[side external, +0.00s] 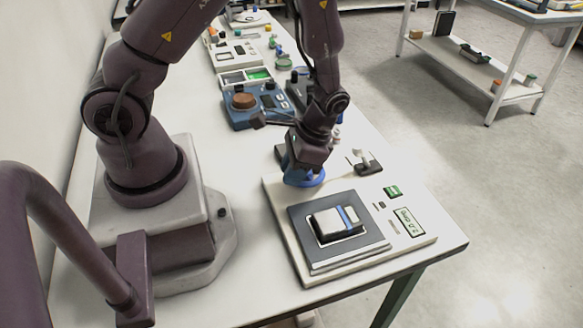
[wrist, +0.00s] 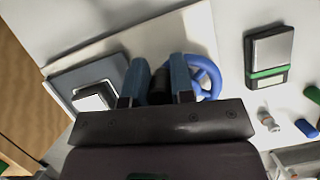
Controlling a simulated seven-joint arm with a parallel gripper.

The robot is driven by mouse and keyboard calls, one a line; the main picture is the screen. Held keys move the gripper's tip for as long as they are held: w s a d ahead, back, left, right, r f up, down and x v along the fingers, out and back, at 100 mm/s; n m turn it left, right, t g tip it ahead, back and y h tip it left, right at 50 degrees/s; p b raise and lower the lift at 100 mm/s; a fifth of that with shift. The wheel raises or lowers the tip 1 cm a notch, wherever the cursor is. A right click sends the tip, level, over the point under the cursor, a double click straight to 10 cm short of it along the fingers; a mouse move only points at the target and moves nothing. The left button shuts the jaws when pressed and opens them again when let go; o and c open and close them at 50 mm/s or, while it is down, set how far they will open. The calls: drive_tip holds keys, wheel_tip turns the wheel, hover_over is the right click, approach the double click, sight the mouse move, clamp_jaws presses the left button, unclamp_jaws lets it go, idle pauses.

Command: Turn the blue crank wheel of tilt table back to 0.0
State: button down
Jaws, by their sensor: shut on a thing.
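The tilt table has a pale base (side external: 280,232) near the table's front end, with a grey plate (side external: 372,247) on it. The blue crank wheel (side external: 312,182) is at the back of the base, partly hidden by my gripper (side external: 303,168). In the wrist view, the wheel's rim (wrist: 216,76) shows to the right of my gripper (wrist: 158,72). My two blue fingers are shut on a dark handle (wrist: 158,86) at the wheel's left side. A small display (side external: 408,222) sits on the base; I cannot read its value surely.
A block with a blue strip (side external: 338,222) rests on the plate. A green-marked label (side external: 393,191) lies on the base's right side. A small dark-based device (side external: 366,163) stands just behind the base. Blue instruments (side external: 250,106) and trays (side external: 245,76) stand farther back.

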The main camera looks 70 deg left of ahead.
drive_tip(key=n, duration=0.2)
drive_tip(key=w+d+n+h, duration=0.1)
drive_tip(key=n, duration=0.1)
drive_tip(key=n+h, duration=0.1)
drive_tip(key=n, duration=0.1)
drive_tip(key=shift+w+d, duration=0.25)
drive_tip(key=shift+w+d+r+n+t+h, duration=0.1)
drive_tip(key=shift+w+n+t+h, duration=0.2)
drive_tip(key=shift+n, duration=0.55)
drive_tip(key=shift+w+d+f+n+t+h, duration=0.1)
drive_tip(key=shift+w+n+h, duration=0.2)
drive_tip(key=shift+n, duration=0.5)
drive_tip(key=shift+w+d+r+n+t+h, duration=0.1)
drive_tip(key=shift+w+n+t+h, duration=0.25)
drive_tip(key=shift+n, duration=0.5)
drive_tip(key=c, duration=1)
unclamp_jaws()
drive_tip(key=shift+s, duration=0.1)
drive_tip(key=v, duration=1.3)
drive_tip(key=shift+a, duration=0.1)
wheel_tip(320, 180, up, 16)
drive_tip(key=m+t+y, duration=0.3)
drive_tip(key=m+t, duration=0.6)
hover_over(312, 185)
drive_tip(key=s, duration=0.9)
drive_tip(key=shift+w+d+r+g, duration=0.15)
drive_tip(key=shift+d+r+g, duration=0.05)
drive_tip(key=shift+g, duration=0.05)
